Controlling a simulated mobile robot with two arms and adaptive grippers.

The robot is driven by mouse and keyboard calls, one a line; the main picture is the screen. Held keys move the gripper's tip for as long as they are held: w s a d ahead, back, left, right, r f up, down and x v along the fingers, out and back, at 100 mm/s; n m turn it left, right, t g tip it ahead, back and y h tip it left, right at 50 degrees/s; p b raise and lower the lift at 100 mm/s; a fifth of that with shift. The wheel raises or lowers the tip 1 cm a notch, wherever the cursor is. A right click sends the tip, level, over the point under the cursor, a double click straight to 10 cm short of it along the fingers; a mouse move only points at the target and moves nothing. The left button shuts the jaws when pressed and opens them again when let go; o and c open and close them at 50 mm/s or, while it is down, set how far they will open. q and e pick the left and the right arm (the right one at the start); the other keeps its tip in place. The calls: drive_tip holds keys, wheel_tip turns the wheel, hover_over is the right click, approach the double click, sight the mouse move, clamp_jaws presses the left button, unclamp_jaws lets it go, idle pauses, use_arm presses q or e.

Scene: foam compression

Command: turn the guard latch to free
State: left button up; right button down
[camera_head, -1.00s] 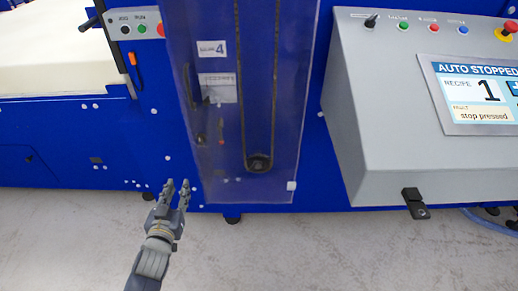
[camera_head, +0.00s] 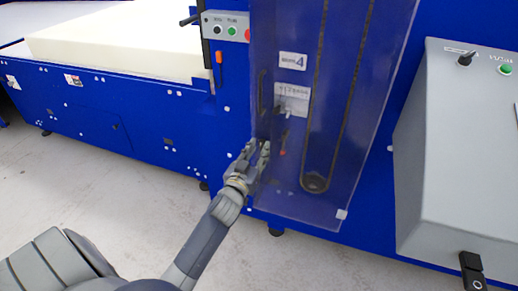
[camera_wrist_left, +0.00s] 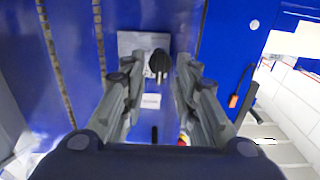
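My left gripper (camera_head: 257,150) is in front of the lower left part of the clear guard (camera_head: 345,130). Its fingers are apart and nothing is between them in its grip. In the left wrist view, a black knob (camera_wrist_left: 159,62), which looks like the guard latch, shows on a grey plate (camera_wrist_left: 130,42) beyond the fingertips. The knob lies between the two open fingers in that picture, but I cannot tell if they touch it. In the head view the labelled plate (camera_head: 292,98) is up and right of my gripper. My right gripper is not in view.
A black handle (camera_head: 261,92) is on the guard's left edge. A belt loop runs behind the guard to a pulley (camera_head: 314,183). A grey control console (camera_head: 450,165) stands to the right. A foam block (camera_head: 125,43) lies at upper left. The floor in front is clear.

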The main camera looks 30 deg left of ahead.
use_arm(q)
drive_tip(key=shift+w+a, duration=0.1)
drive_tip(key=shift+w, duration=0.4)
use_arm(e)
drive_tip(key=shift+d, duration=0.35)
use_arm(q)
drive_tip(key=shift+c, duration=0.3)
clamp_jaws()
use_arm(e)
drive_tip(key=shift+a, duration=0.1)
